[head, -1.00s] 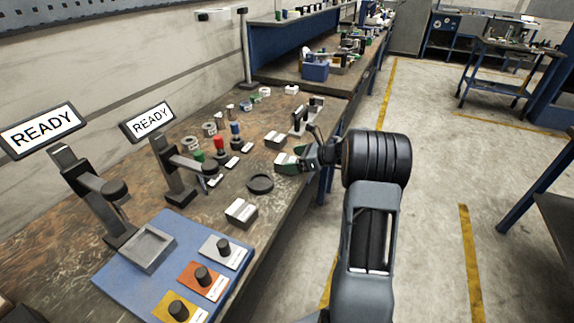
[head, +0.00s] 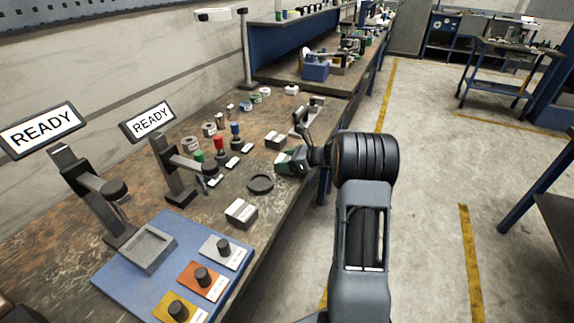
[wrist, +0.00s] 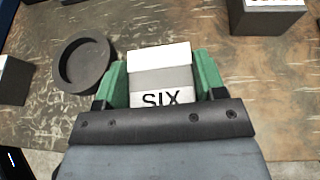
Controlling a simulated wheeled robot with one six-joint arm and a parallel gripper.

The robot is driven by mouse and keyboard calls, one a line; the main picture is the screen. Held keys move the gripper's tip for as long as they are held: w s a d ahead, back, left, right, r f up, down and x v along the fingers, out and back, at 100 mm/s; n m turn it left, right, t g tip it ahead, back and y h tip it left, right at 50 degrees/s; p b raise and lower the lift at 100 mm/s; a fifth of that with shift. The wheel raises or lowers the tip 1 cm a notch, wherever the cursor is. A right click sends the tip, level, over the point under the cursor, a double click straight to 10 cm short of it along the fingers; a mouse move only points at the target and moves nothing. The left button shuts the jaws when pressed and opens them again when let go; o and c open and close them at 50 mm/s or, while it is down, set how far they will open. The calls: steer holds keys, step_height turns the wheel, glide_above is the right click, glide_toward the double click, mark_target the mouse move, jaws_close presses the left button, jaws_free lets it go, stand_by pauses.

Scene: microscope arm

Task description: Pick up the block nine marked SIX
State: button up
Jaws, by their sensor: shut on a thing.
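The block marked SIX (wrist: 160,78) sits between the green fingers of my gripper (wrist: 160,85) in the wrist view. It has a white top part and a grey face with the black letters SIX, whose lower edge is cut off by my gripper body. Both fingers are against its sides, so my gripper is shut on it. In the head view my gripper (head: 289,160) is over the right edge of the workbench and mostly hides the block. I cannot tell whether the block touches the bench.
A round dark dish (head: 261,184) lies just left of my gripper. One block (head: 276,140) stands behind it and another block (head: 241,212) nearer the front. Red, green and blue-topped pieces stand farther left. A blue panel (head: 150,285) with knobs lies at the front.

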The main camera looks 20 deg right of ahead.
jaws_close()
steer(key=shift+w+r, duration=0.1)
steer(key=shift+r, duration=0.05)
steer(key=shift+r, duration=0.1)
